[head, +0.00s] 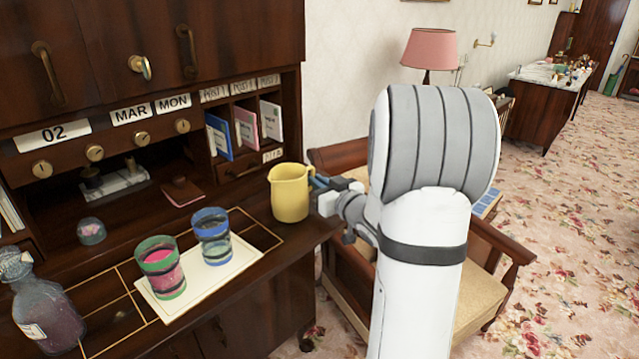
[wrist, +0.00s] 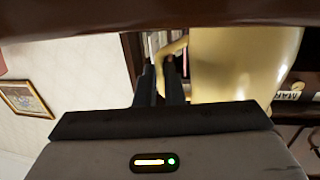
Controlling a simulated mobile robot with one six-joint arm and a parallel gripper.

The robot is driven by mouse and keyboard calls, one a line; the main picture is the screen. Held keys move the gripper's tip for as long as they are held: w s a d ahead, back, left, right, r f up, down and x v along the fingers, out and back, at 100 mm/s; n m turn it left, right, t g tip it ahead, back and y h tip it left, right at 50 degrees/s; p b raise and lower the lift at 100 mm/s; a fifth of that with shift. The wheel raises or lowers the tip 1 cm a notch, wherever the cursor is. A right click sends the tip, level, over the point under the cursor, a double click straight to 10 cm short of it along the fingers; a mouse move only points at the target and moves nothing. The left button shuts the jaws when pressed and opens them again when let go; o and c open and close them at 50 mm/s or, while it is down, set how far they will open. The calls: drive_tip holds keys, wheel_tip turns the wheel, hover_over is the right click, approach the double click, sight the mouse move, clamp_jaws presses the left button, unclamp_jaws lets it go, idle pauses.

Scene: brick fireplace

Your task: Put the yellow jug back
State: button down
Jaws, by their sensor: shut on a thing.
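The yellow jug (head: 290,194) is upright at the right end of the dark wooden desk in the head view. Its spout points left and its handle side faces my gripper. My gripper (head: 322,184) comes in from the right and is shut on the jug's handle; my arm hides part of the wrist. In the wrist view, the jug (wrist: 240,62) fills the upper right and the two dark fingers (wrist: 162,82) close around its handle. Whether the jug's base touches the desk, I cannot tell.
A white tray (head: 238,262) bears a green-rimmed glass (head: 162,268) and a blue-rimmed glass (head: 212,238). A glass bottle (head: 45,305) stands at the desk's left. Gold-outlined rectangles mark the desktop (head: 106,318). Letter slots (head: 245,125) rise behind the jug. A wooden armchair (head: 470,285) stands beside the desk.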

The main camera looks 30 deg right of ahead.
drive_tip(key=shift+r, duration=0.15)
drive_tip(key=shift+f, duration=0.25)
drive_tip(key=c, duration=1.5)
unclamp_jaws()
drive_tip(key=shift+c, duration=0.2)
drive_tip(key=shift+r, duration=0.1)
